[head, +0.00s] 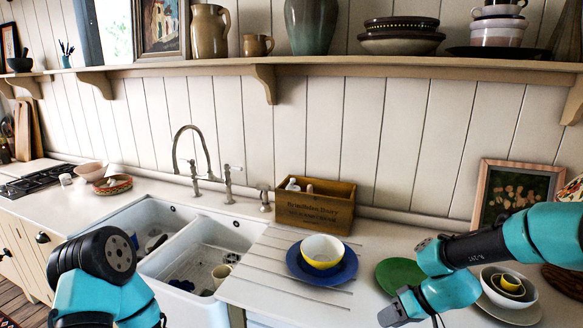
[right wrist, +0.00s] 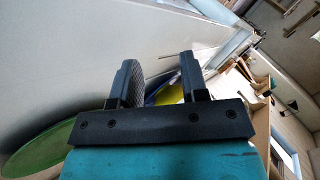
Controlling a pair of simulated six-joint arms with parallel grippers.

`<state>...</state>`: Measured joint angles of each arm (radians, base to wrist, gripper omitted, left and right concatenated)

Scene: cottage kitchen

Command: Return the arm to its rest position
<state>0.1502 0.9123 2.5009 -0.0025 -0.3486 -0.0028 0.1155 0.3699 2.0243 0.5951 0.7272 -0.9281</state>
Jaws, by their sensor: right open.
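My right arm (head: 450,285) comes in from the right and bends down over the right part of the counter. Its gripper (head: 397,309) is low in the head view, in front of a green plate (head: 396,272). In the right wrist view the two dark fingers of the right gripper (right wrist: 158,72) stand apart with nothing between them. My left arm (head: 95,270) shows at the lower left, in front of the sink; its gripper is outside the picture.
A yellow and white bowl (head: 322,251) sits on a blue plate (head: 321,272) left of the right gripper. Nested bowls (head: 507,286) on a white plate stand under the right arm. A wooden box (head: 315,207) and white double sink (head: 185,245) are further left.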

